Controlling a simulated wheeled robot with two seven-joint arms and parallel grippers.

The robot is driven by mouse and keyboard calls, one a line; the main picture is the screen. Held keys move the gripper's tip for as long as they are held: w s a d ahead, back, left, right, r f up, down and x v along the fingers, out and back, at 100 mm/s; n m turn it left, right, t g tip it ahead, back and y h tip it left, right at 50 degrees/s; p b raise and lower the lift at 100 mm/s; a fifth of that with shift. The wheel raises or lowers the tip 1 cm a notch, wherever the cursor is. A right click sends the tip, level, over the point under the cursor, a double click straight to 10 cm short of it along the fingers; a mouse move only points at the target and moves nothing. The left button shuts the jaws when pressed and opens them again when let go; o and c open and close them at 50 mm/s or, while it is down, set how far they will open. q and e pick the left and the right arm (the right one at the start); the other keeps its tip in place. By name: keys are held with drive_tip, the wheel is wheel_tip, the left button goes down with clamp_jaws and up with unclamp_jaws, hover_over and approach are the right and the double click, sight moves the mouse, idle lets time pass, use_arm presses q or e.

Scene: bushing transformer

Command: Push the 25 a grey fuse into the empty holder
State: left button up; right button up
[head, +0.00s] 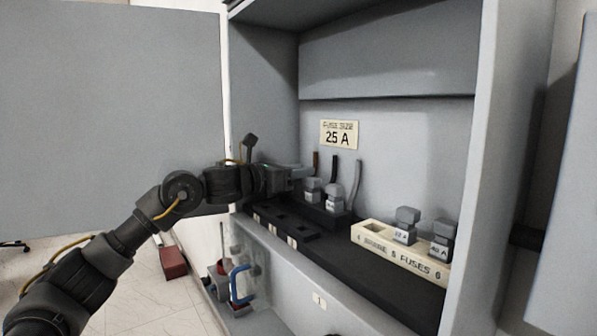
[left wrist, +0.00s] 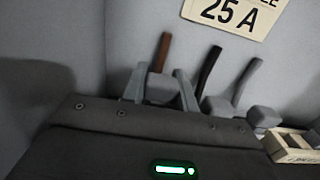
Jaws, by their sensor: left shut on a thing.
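My left gripper (head: 298,173) reaches into the cabinet from the left, at the left end of the black fuse base (head: 322,214). In the left wrist view its two fingers (left wrist: 160,90) are closed on a grey fuse (left wrist: 160,86), in front of a brown wire. The fuse's rating cannot be read, and its lower part is hidden by the gripper body. I cannot tell whether it touches a holder. Two other grey fuses (head: 313,190) (head: 334,199) sit in the base to the right, with dark and grey wires behind them. The right gripper is not in view.
A sign (head: 338,134) on the back wall reads 25 A. A cream spare-fuse tray (head: 374,246) holds fuses marked 32 A (head: 405,225) and 40 A (head: 442,239); its left end looks empty. Cabinet side walls bound the space.

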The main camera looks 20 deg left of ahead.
use_arm(q)
drive_tip(key=shift+f+b, duration=0.5)
drive_tip(key=shift+f, duration=0.2)
drive_tip(key=o, duration=1.1)
drive_tip(key=shift+c, duration=0.2)
